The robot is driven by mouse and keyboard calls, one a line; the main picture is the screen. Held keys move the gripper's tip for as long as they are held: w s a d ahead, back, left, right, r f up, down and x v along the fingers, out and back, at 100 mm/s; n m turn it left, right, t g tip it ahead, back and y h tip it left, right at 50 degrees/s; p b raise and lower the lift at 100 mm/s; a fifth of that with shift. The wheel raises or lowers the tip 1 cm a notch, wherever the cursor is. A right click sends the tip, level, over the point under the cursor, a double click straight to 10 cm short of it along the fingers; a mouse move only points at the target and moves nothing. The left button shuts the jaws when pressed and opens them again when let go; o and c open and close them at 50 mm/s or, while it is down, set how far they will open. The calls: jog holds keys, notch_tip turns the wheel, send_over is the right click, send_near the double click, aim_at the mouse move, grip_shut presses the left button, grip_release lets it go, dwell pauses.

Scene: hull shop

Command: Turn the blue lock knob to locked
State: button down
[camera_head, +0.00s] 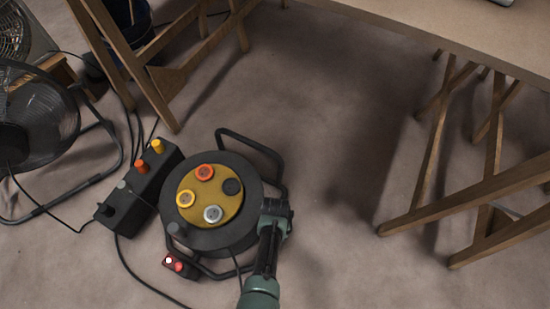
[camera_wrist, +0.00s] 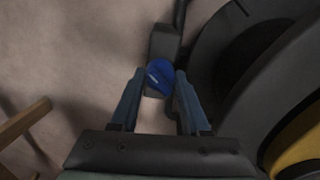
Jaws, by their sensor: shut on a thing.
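The blue lock knob (camera_wrist: 160,76) shows in the wrist view, with a short pale mark on its face. It sits on a small dark grey box (camera_wrist: 164,42) beside the large black reel. My gripper (camera_wrist: 159,80) has one finger on each side of the knob and is shut on it. In the head view my gripper (camera_head: 276,209) is at the right side of the cable reel (camera_head: 214,244). The knob is hidden there behind my arm. I cannot tell from the mark whether the knob stands at locked.
The reel has a yellow face with several round sockets and a black tube frame. A dark box with orange and yellow knobs (camera_head: 150,180) stands left of it. A fan (camera_head: 38,115), cables and wooden trestles (camera_head: 430,150) stand around.

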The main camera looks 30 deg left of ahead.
jog(key=shift+m, duration=0.5)
jog(key=shift+c, duration=1.9)
grip_release()
notch_tip(320, 180, up, 13)
jog(key=p, duration=0.9)
